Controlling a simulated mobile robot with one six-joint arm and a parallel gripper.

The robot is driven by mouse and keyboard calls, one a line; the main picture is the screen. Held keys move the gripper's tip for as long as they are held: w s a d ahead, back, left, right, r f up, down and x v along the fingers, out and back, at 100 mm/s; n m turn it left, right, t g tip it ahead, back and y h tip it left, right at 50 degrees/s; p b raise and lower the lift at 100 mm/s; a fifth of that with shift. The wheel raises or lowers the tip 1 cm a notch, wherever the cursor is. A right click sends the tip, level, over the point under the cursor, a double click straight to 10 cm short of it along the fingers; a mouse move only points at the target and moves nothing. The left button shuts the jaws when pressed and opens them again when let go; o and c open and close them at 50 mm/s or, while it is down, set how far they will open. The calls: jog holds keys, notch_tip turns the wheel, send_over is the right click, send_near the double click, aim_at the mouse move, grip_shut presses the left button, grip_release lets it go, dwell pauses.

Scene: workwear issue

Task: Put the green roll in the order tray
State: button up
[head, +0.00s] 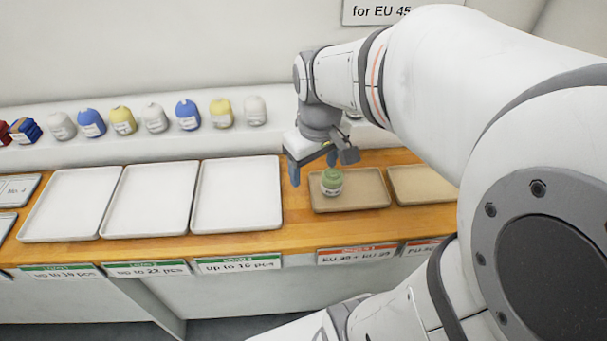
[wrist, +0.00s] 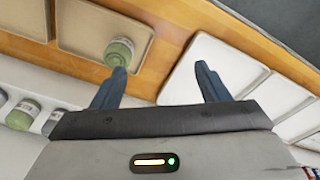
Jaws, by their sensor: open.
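A green roll (head: 331,181) with a pale band stands in a tan tray (head: 376,200) in the head view. It also shows in the wrist view (wrist: 118,51), close to the tip of the left finger and outside the gap between the fingers. My gripper (head: 313,169) is open and empty, above and beside the roll, near the left edge of that tray. In the wrist view the gap of my gripper (wrist: 161,70) lies over bare wood between the tan tray and a white tray (wrist: 230,58). I cannot tell which tray is the order tray.
Several empty white trays (head: 254,225) with green labels line the wooden counter to the left. A second tan tray (head: 424,184) lies to the right. Several rolls, such as a yellow one (head: 221,112), stand on the back shelf. Another green roll (wrist: 22,115) stands there in the wrist view.

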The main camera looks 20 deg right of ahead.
jog(key=s+a+m+t, duration=0.1)
jog(key=s+a+m, duration=0.1)
jog(key=s+a, duration=0.2)
jog(key=shift+s+f+m, duration=0.2)
jog(key=shift+s+m, duration=0.1)
jog(key=shift+s, duration=0.55)
